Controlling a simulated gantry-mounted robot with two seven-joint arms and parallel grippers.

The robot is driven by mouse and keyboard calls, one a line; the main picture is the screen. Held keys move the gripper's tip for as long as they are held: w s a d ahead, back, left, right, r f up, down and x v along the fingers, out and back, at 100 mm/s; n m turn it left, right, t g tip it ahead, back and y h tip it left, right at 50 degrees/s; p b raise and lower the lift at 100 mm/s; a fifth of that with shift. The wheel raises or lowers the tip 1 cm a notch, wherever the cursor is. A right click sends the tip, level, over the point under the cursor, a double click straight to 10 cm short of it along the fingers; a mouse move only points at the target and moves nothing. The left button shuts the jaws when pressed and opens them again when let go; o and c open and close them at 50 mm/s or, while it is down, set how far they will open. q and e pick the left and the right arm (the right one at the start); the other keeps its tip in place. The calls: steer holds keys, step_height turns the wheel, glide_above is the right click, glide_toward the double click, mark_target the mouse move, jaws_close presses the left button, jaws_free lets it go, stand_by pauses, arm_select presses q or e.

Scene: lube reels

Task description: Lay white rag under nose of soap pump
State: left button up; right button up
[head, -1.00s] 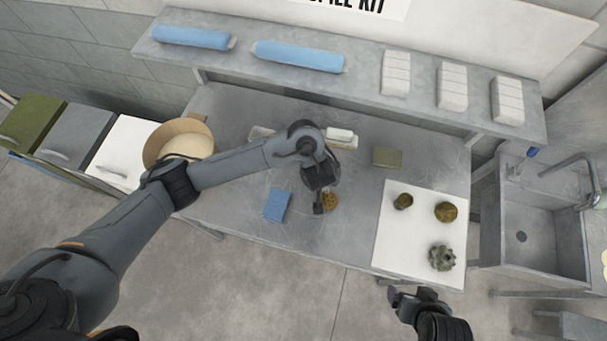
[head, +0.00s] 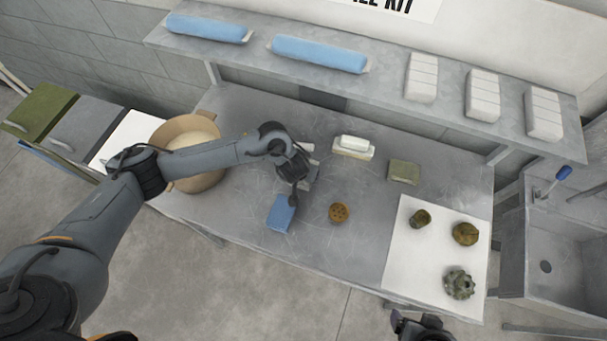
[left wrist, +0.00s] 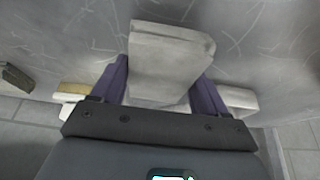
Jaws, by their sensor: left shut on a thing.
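My left gripper (head: 302,178) is over the left-middle of the steel table in the head view, just above and behind a blue folded cloth. In the left wrist view its purple fingers (left wrist: 162,82) are shut on a whitish folded rag (left wrist: 172,50). My right gripper (head: 420,328) is cut off by the bottom edge.
The blue cloth (head: 282,213), a brown perforated disc (head: 339,212), a white stack (head: 353,147) and a green block (head: 404,171) lie on the table. A white mat (head: 402,262) bears greasy parts. A tan bin (head: 180,128) stands left, the sink (head: 528,247) right. A shelf (head: 385,86) overhangs behind.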

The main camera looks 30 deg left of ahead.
arm_select(q)
steer(key=shift+f, duration=0.7)
steer(key=shift+f, duration=0.2)
steer(key=o, duration=0.9)
steer(key=shift+r, duration=0.15)
